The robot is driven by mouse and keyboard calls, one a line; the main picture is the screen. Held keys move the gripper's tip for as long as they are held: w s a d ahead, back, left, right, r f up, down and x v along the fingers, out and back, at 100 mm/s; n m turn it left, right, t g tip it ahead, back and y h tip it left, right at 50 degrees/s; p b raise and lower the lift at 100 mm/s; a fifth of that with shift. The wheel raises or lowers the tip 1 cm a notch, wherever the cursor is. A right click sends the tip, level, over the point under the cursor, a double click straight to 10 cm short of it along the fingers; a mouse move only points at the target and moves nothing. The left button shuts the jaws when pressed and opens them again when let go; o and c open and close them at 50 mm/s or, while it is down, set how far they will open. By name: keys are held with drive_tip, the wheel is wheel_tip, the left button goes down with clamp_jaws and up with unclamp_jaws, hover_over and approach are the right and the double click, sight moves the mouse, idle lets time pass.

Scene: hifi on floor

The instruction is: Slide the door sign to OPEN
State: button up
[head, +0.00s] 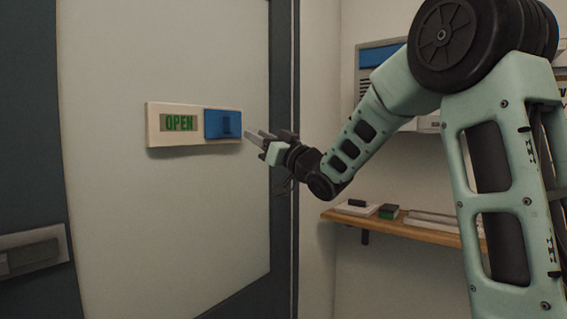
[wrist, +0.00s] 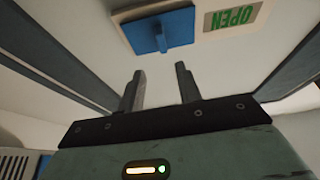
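The door sign (head: 153,124) is a white plate on the pale door, with green OPEN lettering (head: 180,123) showing at its left. A blue slider (head: 222,124) with a small raised tab covers the plate's right part. In the wrist view the sign appears upside down, with the blue slider (wrist: 150,32) and its tab beside the OPEN lettering (wrist: 232,18). My gripper (head: 258,138) is just right of the sign in the head view. In the wrist view its two fingers (wrist: 158,84) are apart with nothing between them, and a gap shows between them and the tab.
A door handle plate (head: 35,250) is at the lower left. A wooden shelf (head: 410,228) on the right wall holds a green and black block (head: 389,211) and other small items. Papers hang above the shelf. The door face around the sign is clear.

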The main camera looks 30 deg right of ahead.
drive_tip(key=b+v, duration=0.2)
drive_tip(key=v, duration=0.6)
drive_tip(key=shift+s, duration=0.2)
drive_tip(key=s+a+f+g+h, duration=0.3)
drive_tip(key=a+f+g, duration=0.7)
drive_tip(key=a+f, duration=0.9)
drive_tip(key=s+a+f+n+g+h, duration=0.1)
drive_tip(key=s+f+g, duration=0.4)
drive_tip(key=s, duration=0.9)
drive_tip(key=s+a+f+n+g+h, duration=0.2)
drive_tip(key=s+f+g, duration=0.4)
drive_tip(key=s, duration=0.8)
wheel_tip(320, 180, down, 3)
drive_tip(key=shift+a+f+n, duration=0.1)
drive_tip(key=shift+a+n, duration=0.5)
drive_tip(key=shift+a, duration=0.6)
drive_tip(key=shift+w, duration=0.1)
